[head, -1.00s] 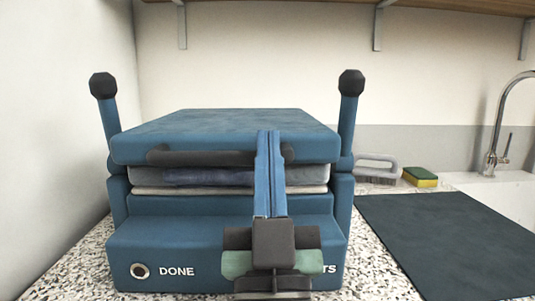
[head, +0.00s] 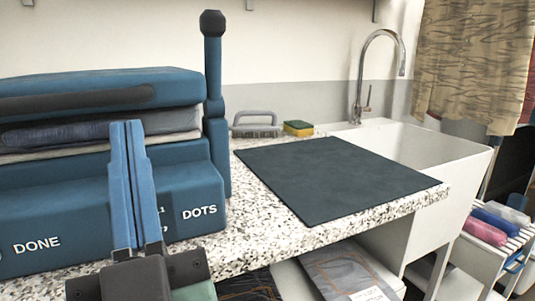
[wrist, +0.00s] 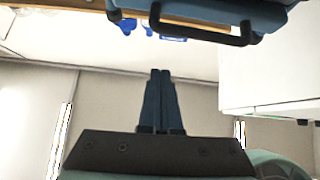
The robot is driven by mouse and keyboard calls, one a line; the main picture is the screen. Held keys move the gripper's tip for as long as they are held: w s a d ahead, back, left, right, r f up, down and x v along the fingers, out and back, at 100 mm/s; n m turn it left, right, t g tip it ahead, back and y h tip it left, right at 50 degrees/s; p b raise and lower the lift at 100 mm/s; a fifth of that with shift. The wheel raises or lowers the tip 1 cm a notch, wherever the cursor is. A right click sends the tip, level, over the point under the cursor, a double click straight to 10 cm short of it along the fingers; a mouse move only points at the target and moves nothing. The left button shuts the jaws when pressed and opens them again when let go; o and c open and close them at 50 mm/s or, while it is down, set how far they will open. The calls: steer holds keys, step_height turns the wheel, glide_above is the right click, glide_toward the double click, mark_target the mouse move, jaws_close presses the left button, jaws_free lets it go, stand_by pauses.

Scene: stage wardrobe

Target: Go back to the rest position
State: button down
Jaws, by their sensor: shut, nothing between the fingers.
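My gripper (head: 127,126) is in the lower left of the head view, its two blue fingers pointing up and away, closed together with nothing between them. It is in front of a blue press (head: 188,169) marked DONE and DOTS, and overlaps its front; I cannot tell the gap. Folded grey-blue and pale cloth (head: 55,136) lies between the press's lid and base. In the wrist view the closed fingers (wrist: 160,74) show against a pale wall, with a dark handle bar (wrist: 200,34) above them.
A dark mat (head: 330,178) lies on the speckled counter (head: 262,232), right of the press. A grey brush (head: 255,131) and a yellow-green sponge (head: 298,128) stand behind it. A white sink (head: 440,160) is to the right. Folded garments (head: 345,272) lie below the counter.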

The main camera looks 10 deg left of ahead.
steer(key=d+r+m+t+h+p, duration=0.1)
steer(key=d+r+m+t+h, duration=0.45)
steer(key=d+r+h, duration=0.75)
step_height(320, 180, up, 36)
steer(key=w+m+g+h+p, duration=0.1)
steer(key=p, duration=3.7)
steer(key=shift+d+f, duration=0.15)
steer(key=shift+d, duration=0.1)
